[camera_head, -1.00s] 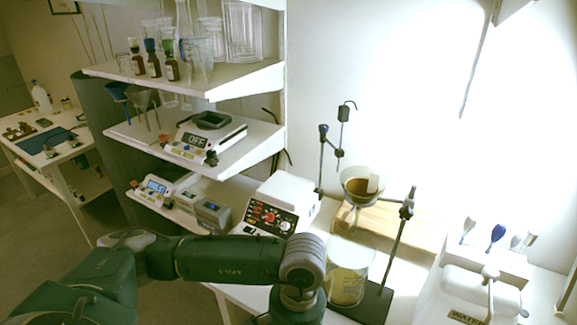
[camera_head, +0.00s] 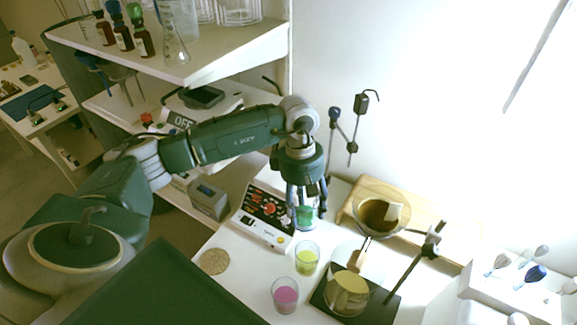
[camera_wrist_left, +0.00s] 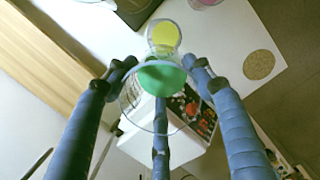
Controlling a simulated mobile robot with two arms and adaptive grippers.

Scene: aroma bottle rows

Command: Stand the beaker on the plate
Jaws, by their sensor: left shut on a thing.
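My left gripper (camera_head: 306,192) points down over the bench, its blue fingers closed around a clear beaker with green content (camera_head: 305,214). The beaker also shows between the three fingers in the left wrist view (camera_wrist_left: 160,78). The white hotplate unit with a dark, red-marked panel (camera_head: 265,212) lies beside and behind the gripper; it also shows in the left wrist view (camera_wrist_left: 186,112). Its top is largely hidden by my gripper and arm. I cannot tell whether the beaker touches it.
A beaker with yellow liquid (camera_head: 306,260) and one with pink liquid (camera_head: 286,294) stand in front. A round cork mat (camera_head: 215,261) lies at left. Shelves (camera_head: 190,72) rise behind my arm.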

